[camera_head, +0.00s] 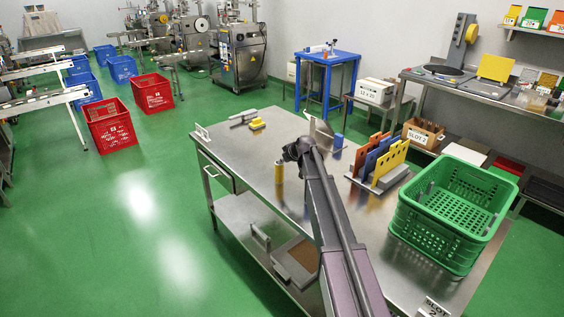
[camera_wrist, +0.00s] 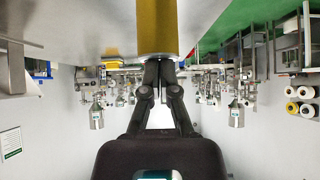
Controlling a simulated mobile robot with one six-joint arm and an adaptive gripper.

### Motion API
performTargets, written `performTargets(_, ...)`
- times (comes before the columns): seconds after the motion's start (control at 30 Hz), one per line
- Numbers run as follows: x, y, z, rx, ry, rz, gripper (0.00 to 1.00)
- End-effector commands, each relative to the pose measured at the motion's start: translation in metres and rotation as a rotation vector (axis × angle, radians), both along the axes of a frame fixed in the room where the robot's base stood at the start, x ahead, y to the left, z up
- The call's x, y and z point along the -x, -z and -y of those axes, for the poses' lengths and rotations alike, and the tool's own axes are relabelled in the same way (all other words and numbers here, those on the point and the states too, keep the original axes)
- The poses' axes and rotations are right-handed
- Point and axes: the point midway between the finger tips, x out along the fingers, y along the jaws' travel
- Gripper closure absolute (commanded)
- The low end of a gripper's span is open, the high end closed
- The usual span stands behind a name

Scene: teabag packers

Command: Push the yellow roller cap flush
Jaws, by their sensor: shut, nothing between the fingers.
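A yellow upright cylinder (camera_head: 279,173), which looks like the yellow roller cap, stands on the steel table (camera_head: 235,150) near its left side in the head view. In the wrist view the yellow cylinder (camera_wrist: 157,25) fills the top middle, just beyond my fingertips. My gripper (camera_wrist: 159,66) is shut and empty, its dark fingers together and pointing at the cylinder. In the head view my gripper (camera_head: 292,153) is beside the cylinder's upper right. Whether the fingertips touch it, and any gap under the cap, I cannot tell.
A yellow block (camera_head: 257,124) and a small blue piece (camera_head: 338,141) lie on the table. Orange, blue and yellow boards (camera_head: 378,158) stand in a rack to the right. A green crate (camera_head: 447,258) sits at the table's right end. The table's left portion is mostly clear.

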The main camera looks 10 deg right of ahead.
Motion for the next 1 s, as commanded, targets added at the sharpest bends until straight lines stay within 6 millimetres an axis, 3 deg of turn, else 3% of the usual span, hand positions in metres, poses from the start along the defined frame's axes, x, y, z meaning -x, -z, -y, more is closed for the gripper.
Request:
performTargets(0.13, 0.001, 0.013, 0.000, 0.003, -0.002, -0.003, 1.00)
performTargets(0.57, 0.002, 0.015, 0.000, 0.006, -0.004, -0.007, 1.00)
performTargets(1.0, 0.003, -0.002, -0.001, 0.004, -0.003, -0.001, 1.00)
